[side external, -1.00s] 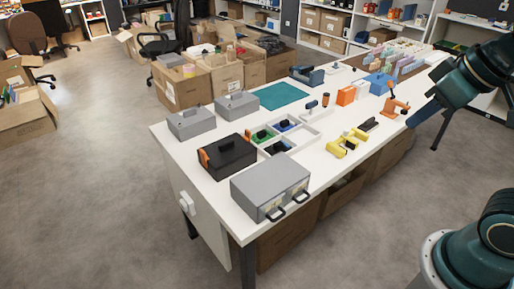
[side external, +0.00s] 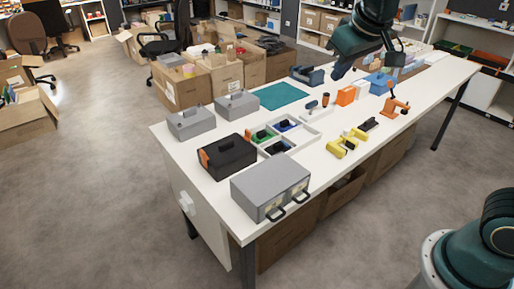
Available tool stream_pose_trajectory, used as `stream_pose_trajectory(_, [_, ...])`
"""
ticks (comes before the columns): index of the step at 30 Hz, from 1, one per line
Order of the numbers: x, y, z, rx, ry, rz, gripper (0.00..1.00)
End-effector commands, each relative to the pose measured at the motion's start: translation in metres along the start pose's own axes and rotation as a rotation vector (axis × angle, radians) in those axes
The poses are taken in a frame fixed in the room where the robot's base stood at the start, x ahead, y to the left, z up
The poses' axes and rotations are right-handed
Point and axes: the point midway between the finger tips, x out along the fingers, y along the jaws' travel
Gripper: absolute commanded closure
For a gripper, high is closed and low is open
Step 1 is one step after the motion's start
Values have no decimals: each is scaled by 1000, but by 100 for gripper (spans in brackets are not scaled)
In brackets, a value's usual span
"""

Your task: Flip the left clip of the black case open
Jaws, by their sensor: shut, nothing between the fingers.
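The black case (side external: 230,161) lies closed on the white table, near its left end. It has a dark handle on its lid. One orange clip (side external: 204,158) shows at its left end, and another orange bit (side external: 248,135) shows at its far right corner. The clips are too small to tell how each one sits. My gripper (side external: 338,73) is shut and empty, above the far middle part of the table. It is well to the right of the case and apart from it.
A grey two-drawer box (side external: 268,182) stands close in front of the case. Two grey cases (side external: 191,122) stand behind it. A white divided tray (side external: 300,137) with coloured bins is to its right. A teal mat (side external: 279,96) lies farther back.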

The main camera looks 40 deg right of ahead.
Motion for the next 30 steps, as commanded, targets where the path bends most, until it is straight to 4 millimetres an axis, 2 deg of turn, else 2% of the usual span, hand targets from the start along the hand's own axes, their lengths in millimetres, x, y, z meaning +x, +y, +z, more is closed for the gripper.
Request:
stream_pose_trajectory(6, [26,-13,-33,-1,-8,36,100])
stream_pose_trajectory(15, [66,-34,-70,-1,-13,87,100])
stream_pose_trajectory(30, [143,-77,-112,-12,-16,181,100])
